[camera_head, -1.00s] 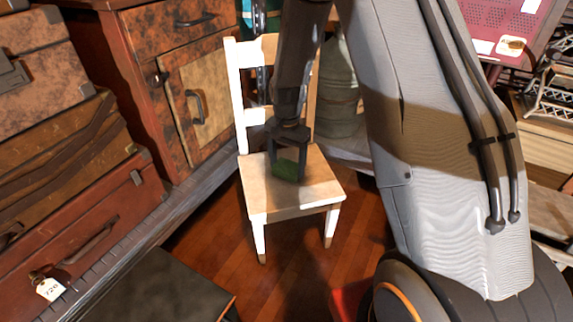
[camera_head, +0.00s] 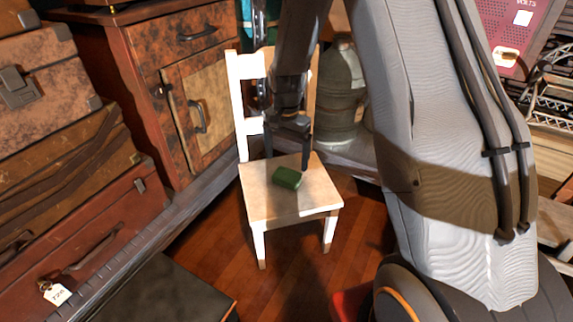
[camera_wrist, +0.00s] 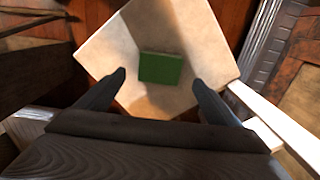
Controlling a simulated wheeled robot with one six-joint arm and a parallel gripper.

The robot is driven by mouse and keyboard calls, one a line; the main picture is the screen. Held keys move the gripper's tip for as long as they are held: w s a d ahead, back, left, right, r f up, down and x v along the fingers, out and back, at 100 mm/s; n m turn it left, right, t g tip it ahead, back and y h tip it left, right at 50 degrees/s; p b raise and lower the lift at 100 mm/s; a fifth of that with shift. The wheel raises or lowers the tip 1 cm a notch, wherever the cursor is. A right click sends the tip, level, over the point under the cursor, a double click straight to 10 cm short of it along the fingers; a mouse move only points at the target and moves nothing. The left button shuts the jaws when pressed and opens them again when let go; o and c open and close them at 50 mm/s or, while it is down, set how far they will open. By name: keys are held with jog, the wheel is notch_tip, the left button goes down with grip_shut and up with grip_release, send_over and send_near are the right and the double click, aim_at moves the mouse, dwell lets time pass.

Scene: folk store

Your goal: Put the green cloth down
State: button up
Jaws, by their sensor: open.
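The green cloth (camera_head: 287,178) is a small folded block lying on the seat of a white wooden chair (camera_head: 262,207). In the wrist view the cloth (camera_wrist: 160,68) lies on the pale seat (camera_wrist: 205,50), ahead of my fingertips and between their lines. My gripper (camera_head: 287,162) is open and empty, just above and behind the cloth. In the wrist view its two fingers (camera_wrist: 159,77) are spread wide, with the cloth apart from both.
A wooden cabinet (camera_head: 190,110) stands behind left of the chair. Stacked suitcases (camera_head: 75,190) fill the left side, with a dark case (camera_head: 165,290) in front. A large grey-green milk can (camera_head: 340,95) stands behind the chair. Wooden floor shows around the chair legs.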

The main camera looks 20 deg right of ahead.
notch_tip(320, 180, up, 6)
jog(key=p, duration=0.2)
jog(key=s+a+r+n, duration=0.4)
jog(key=s+a, duration=0.3)
jog(key=a, duration=0.1)
jog(key=s+a+r+n, duration=0.3)
jog(key=s+a+r, duration=0.1)
jog(key=s+a, duration=0.3)
jog(key=s+a+r+n, duration=0.1)
jog(key=s+a+n, duration=0.1)
jog(key=s, duration=0.5)
jog(key=s+a+r+n, duration=0.1)
jog(key=s+a+n, duration=0.1)
jog(key=s, duration=0.4)
jog(key=s+a+r+n+y, duration=0.1)
jog(key=s+a+r+n, duration=0.1)
jog(key=s+n, duration=0.2)
jog(key=s, duration=0.3)
jog(key=shift+s+n, duration=0.3)
